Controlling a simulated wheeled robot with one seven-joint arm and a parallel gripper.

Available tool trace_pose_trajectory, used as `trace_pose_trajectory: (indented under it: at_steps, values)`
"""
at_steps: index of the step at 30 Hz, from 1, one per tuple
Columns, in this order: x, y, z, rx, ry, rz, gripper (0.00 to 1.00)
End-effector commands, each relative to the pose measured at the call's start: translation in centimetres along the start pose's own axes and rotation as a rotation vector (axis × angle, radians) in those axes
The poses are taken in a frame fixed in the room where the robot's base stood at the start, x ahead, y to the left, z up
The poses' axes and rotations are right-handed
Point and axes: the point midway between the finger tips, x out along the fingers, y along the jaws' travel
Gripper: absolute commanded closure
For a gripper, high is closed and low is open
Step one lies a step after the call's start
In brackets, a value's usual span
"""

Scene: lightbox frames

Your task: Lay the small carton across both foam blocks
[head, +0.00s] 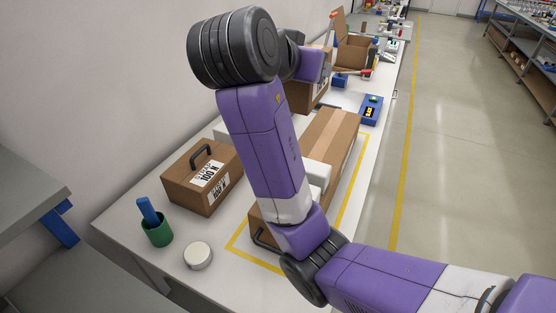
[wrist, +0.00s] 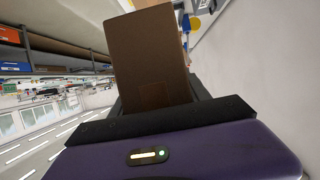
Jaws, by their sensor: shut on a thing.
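My gripper (wrist: 158,108) is shut on a brown carton (wrist: 148,55), which sticks out beyond the dark jaws in the wrist view. In the head view my purple hand (head: 309,65) is over the far part of the bench, and its fingers are mostly hidden. A brown carton face (head: 308,97) shows just below the hand; I cannot tell whether it is the held one. White blocks (head: 319,174), which look like foam, show beside my arm within the yellow outline. My arm hides part of them, so their number and spacing are unclear.
A long brown carton (head: 332,135) lies behind the white blocks. A handled box (head: 203,178), a green cup (head: 157,231) and a round white-topped tin (head: 198,255) stand at left. A blue device (head: 371,109) and an open carton (head: 355,53) are farther back.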

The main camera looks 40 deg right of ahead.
Motion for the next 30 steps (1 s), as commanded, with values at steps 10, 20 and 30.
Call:
trace_pose_trajectory:
  at_steps: [10,20,30]
  values:
    - [2.0,0.1,4.7,-0.006,-0.002,0.003,1.0]
    - [4.9,0.1,11.8,-0.005,-0.002,0.003,1.0]
    - [6.3,0.1,15.1,-0.001,-0.001,0.001,1.0]
